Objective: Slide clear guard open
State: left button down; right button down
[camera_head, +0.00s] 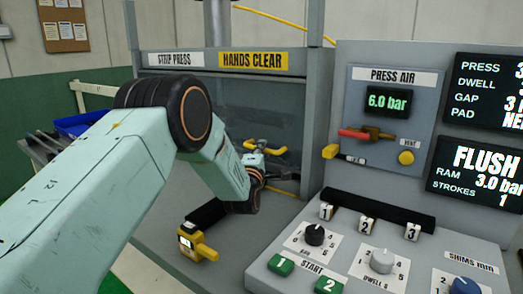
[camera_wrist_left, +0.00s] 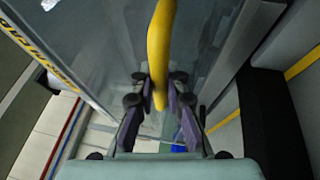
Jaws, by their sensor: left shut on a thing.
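The clear guard (camera_head: 285,112) is a see-through panel across the front of the grey press, under the "STRIP PRESS" and "HANDS CLEAR" signs. In the left wrist view the panel (camera_wrist_left: 85,45) spans the upper part. Its yellow handle (camera_head: 279,150) shows beyond my left arm and runs down between the fingers in the left wrist view (camera_wrist_left: 161,45). My left gripper (camera_head: 260,152) is shut on this handle; its purple-grey fingers (camera_wrist_left: 160,100) sit on either side of the handle's lower part. My arm hides part of the guard. My right gripper is not in view.
A yellow handheld gauge (camera_head: 198,245) lies on the grey bench below my left arm. The control console (camera_head: 345,255) with knobs and buttons stands at the right, near the handle. A blue bin (camera_head: 85,123) is at the far left.

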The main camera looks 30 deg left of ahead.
pick_arm(q)
jog(key=shift+a+r, duration=0.1)
jog(key=shift+r, duration=0.15)
jog(key=p, duration=0.8)
send_near(261, 85)
jog(key=w+r, duration=0.1)
jog(key=w, duration=0.1)
jog(key=w+r, duration=0.2)
jog(key=shift+w, duration=0.25)
jog(key=c, duration=1.3)
grip_release()
jog(key=shift+w+f, duration=0.15)
jog(key=shift+f, duration=0.05)
jog(key=shift+c, duration=0.2)
jog(key=shift+r, duration=0.1)
jog(key=shift+s, duration=0.25)
